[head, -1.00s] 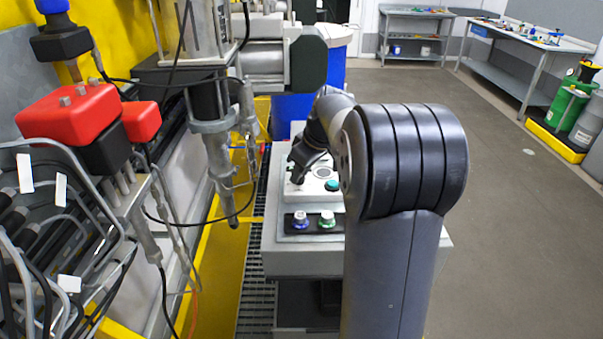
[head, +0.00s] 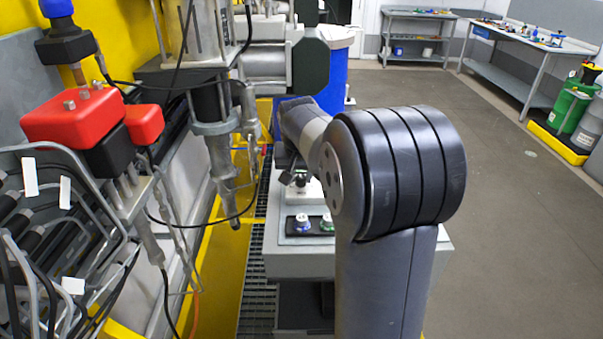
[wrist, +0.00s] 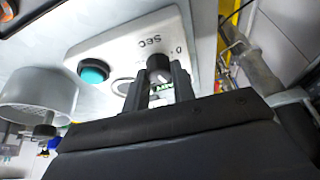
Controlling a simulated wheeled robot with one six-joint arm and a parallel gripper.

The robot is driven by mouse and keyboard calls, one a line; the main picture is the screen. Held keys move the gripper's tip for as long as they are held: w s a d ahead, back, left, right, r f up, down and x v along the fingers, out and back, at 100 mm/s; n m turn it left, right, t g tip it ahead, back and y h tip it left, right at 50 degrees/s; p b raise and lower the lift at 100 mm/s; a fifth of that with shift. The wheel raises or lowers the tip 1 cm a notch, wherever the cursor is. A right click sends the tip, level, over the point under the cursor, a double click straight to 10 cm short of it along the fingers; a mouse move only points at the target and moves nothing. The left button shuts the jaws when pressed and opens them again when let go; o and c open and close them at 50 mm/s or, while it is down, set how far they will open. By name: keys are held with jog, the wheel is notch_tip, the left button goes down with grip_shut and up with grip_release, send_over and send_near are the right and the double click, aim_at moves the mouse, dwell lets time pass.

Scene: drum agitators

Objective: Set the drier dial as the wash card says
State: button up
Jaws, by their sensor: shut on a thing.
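The drier dial (wrist: 158,63) is a small dark knob on a white panel (wrist: 120,51) with "SEC" and "0" printed beside it in the wrist view. My gripper (wrist: 162,74) has one finger on each side of the knob and is shut on it. The fingers and gripper body hide part of the dial's scale, and I cannot read its setting. In the head view, my gripper (head: 297,178) is over the white panel, mostly hidden by my arm. I cannot make out a wash card.
A teal button (wrist: 93,71) and a round ring are beside the dial. Pipework and a red-capped unit (head: 70,117) crowd the left. Open floor is at right.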

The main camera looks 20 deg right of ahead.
jog(key=m, duration=0.2)
jog(key=m+g+h, duration=0.1)
jog(key=m, duration=0.1)
jog(key=shift+w+a+m, duration=0.15)
jog(key=shift+m, duration=0.15)
jog(key=shift+m+g+h, duration=0.6)
jog(key=shift+m+g, duration=0.1)
jog(key=shift+m, duration=1.1)
jog(key=o, duration=1)
jog(key=v, duration=1)
jog(key=shift+a+r+b, duration=0.15)
jog(key=shift+r+b, duration=0.2)
jog(key=shift+r, duration=0.05)
